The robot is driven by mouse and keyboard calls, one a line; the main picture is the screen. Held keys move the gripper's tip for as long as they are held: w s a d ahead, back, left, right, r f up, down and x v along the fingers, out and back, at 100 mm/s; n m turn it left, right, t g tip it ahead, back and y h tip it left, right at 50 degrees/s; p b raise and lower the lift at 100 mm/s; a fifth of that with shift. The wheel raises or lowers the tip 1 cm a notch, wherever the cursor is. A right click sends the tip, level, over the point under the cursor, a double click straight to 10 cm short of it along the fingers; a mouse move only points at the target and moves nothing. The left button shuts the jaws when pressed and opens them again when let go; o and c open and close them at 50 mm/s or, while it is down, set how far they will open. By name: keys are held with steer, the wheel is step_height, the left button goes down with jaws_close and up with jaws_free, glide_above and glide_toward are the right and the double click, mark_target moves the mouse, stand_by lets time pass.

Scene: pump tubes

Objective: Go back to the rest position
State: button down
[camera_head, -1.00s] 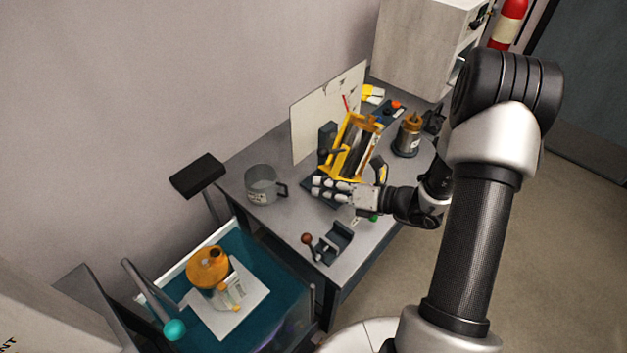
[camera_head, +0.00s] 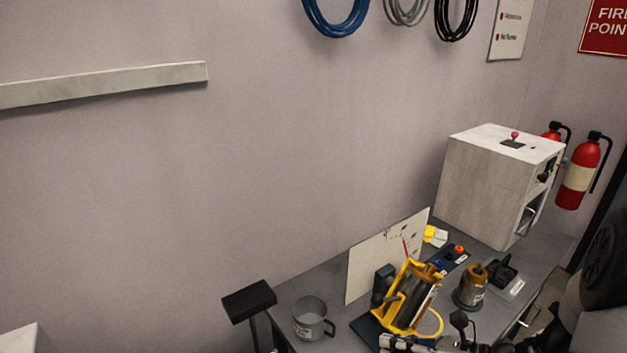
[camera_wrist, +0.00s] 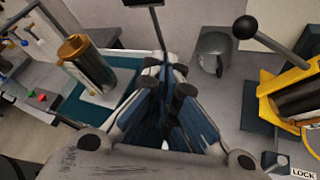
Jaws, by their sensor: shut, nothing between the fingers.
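My gripper (camera_wrist: 172,82) is shut and empty in the middle of the wrist view, its fingers pointing up the picture. In the head view only a part of it (camera_head: 402,343) shows at the bottom edge, in front of the yellow pump frame (camera_head: 391,312). In the wrist view the yellow frame (camera_wrist: 268,86) stands to the right of the fingers, with a black-knobbed lever over it. The grey mug (camera_wrist: 213,56) stands on the bench beyond the fingertips. Most of my arm is out of the head view, so its full pose is hidden.
An orange-capped canister (camera_wrist: 90,66) stands left of the fingers on a white sheet over a teal surface. In the head view, a white panel (camera_head: 380,262), a brown-topped pot (camera_head: 471,288) and a pale cabinet (camera_head: 490,185) stand on or by the bench.

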steer(key=s+a+r+n+g+h, duration=0.55)
steer(key=s+a+r+n, duration=0.25)
steer(key=s+n, duration=0.6)
steer(key=s+d+r+n+t+h, duration=0.3)
steer(key=s+d+r+n+h, duration=0.1)
steer(key=n, duration=1.1)
step_height(320, 180, up, 3)
steer(key=shift+d+r+n+t+h, duration=0.15)
steer(key=shift+d+n+t+h, duration=0.3)
steer(key=shift+h, duration=0.8)
steer(key=shift+d, duration=0.1)
